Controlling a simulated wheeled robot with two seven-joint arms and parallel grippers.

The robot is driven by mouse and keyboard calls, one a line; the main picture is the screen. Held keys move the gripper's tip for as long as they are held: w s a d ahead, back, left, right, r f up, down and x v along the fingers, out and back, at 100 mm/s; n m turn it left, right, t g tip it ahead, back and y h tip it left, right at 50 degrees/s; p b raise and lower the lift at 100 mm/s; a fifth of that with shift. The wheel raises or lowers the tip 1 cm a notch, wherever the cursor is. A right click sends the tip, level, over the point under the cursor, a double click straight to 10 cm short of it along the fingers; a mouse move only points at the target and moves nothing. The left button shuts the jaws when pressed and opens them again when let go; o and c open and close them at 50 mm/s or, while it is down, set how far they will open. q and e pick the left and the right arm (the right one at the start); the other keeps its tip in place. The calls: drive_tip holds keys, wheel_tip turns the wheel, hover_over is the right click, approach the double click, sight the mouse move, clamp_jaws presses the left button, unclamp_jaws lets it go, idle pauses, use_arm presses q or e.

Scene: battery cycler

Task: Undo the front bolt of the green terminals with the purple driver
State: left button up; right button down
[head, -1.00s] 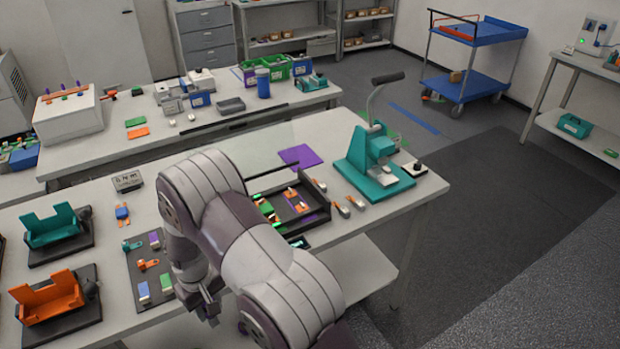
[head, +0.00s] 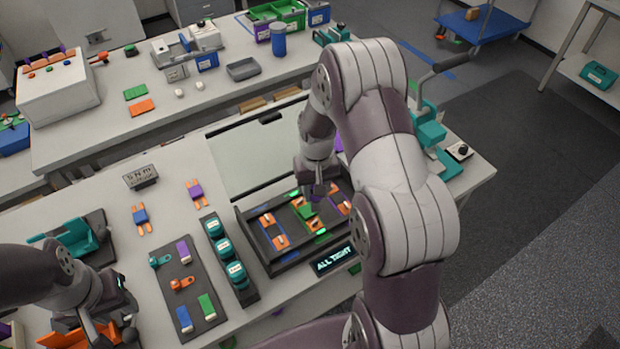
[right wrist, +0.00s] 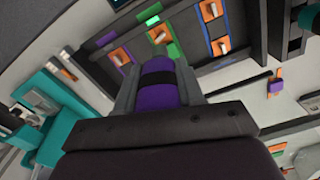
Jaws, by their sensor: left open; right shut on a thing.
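My right gripper (head: 318,190) is shut on the purple driver (right wrist: 160,82), which points at the black tray of the cycler (head: 283,262). The green terminals (head: 309,222) lie in the middle channel, with orange clips; they also show in the right wrist view (right wrist: 172,48), just beyond the driver. The driver's tip is hidden, so I cannot tell whether it touches the front bolt. A display (head: 333,260) on the tray's front reads "ALL TIGHT". My left gripper (head: 108,333) is open at the lower left, near the orange stand (head: 62,341).
A teal press (head: 430,130) stands right. A clear panel (head: 250,155) is behind the tray.

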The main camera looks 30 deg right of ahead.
drive_tip(key=m, duration=0.2)
drive_tip(key=shift+s+f+m+b, duration=0.2)
drive_tip(key=shift+f+m+b, duration=0.15)
drive_tip(key=shift+m, duration=0.05)
drive_tip(key=shift+f+m, duration=0.2)
drive_tip(key=shift+m, duration=1)
drive_tip(key=m, duration=0.2)
drive_tip(key=w+m+b, duration=0.1)
drive_tip(key=m, duration=0.1)
drive_tip(key=shift+f+b, duration=0.3)
drive_tip(key=shift+f, duration=0.1)
drive_tip(key=shift+w+f+m, duration=0.1)
drive_tip(key=shift+m, duration=0.7)
drive_tip(key=shift+f+b, duration=0.5)
drive_tip(key=shift+b, duration=0.1)
drive_tip(key=shift+s+f+b, duration=0.3)
drive_tip(key=shift+s+f, duration=0.1)
drive_tip(key=shift+f, duration=0.05)
drive_tip(key=shift+w+f, duration=0.25)
drive_tip(key=shift+s+r, duration=0.2)
